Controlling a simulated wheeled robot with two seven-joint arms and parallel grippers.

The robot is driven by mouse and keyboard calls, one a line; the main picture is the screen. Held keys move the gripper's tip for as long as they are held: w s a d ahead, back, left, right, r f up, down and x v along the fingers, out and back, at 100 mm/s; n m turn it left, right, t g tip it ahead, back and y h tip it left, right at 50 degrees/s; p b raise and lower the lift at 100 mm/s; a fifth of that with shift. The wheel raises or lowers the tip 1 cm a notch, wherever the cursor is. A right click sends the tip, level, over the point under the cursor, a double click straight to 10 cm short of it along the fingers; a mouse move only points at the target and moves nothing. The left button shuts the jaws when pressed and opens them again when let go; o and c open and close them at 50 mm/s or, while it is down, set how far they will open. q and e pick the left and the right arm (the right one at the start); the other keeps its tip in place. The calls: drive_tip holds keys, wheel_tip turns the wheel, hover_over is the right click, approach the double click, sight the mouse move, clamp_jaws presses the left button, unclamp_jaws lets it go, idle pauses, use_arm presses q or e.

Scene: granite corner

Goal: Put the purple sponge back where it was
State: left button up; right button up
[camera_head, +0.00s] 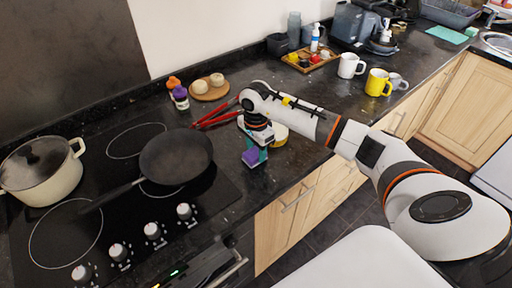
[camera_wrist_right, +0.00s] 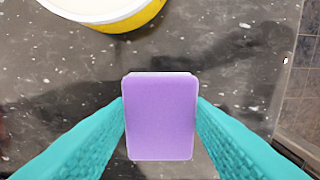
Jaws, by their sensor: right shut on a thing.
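The purple sponge (camera_wrist_right: 160,117) is a rounded block seen between the two teal fingers in the right wrist view. My right gripper (camera_head: 255,158) points down over the dark granite counter, right of the hob, and is shut on the sponge. In the head view a small purple part of the sponge (camera_head: 262,155) shows beside the teal fingers; the rest is hidden. I cannot tell whether the sponge touches the counter. My left gripper is not in view.
A yellow-sided round container (camera_head: 281,138) stands close behind my right gripper. Red-handled tongs (camera_head: 216,116) lie behind it on the left. A black frying pan (camera_head: 176,161) is on the hob. Mugs (camera_head: 377,83) stand farther right. The counter's front edge is near.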

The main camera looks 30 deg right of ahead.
drive_tip(key=o, duration=1.7)
drive_tip(key=shift+r, duration=0.1)
wheel_tip(320, 180, up, 9)
drive_tip(key=p, duration=0.4)
drive_tip(key=shift+p, duration=0.4)
